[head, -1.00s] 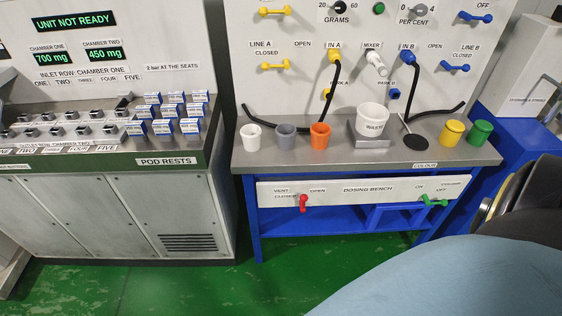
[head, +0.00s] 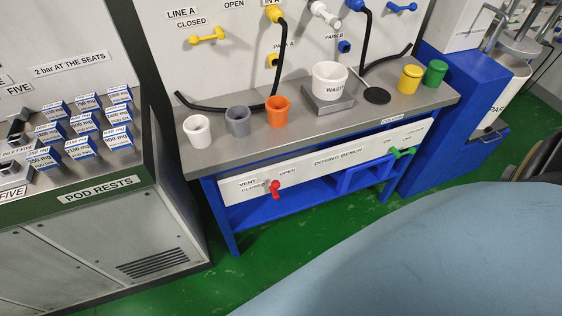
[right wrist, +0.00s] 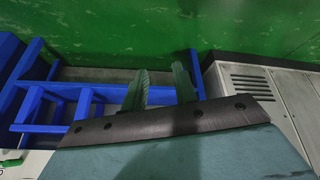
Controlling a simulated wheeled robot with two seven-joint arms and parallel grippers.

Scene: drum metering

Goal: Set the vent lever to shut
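The red vent lever (head: 275,188) is on the white front panel (head: 325,163) of the dosing bench, near its left end. It sits between the "CLOSED" label on its left and the "OPEN" label on its right, with its handle hanging roughly downward. No gripper is near it in the head view. My right gripper (right wrist: 159,85) shows only in the right wrist view. Its two fingers are apart with nothing between them, above the green floor and the blue bench frame. My left gripper is in neither view.
A green lever (head: 403,152) is at the panel's right end. The bench top holds white (head: 197,131), grey (head: 238,121) and orange (head: 278,112) cups and a waste cup (head: 330,80). The pod rests cabinet (head: 110,230) stands left. Green floor (head: 240,270) lies in front.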

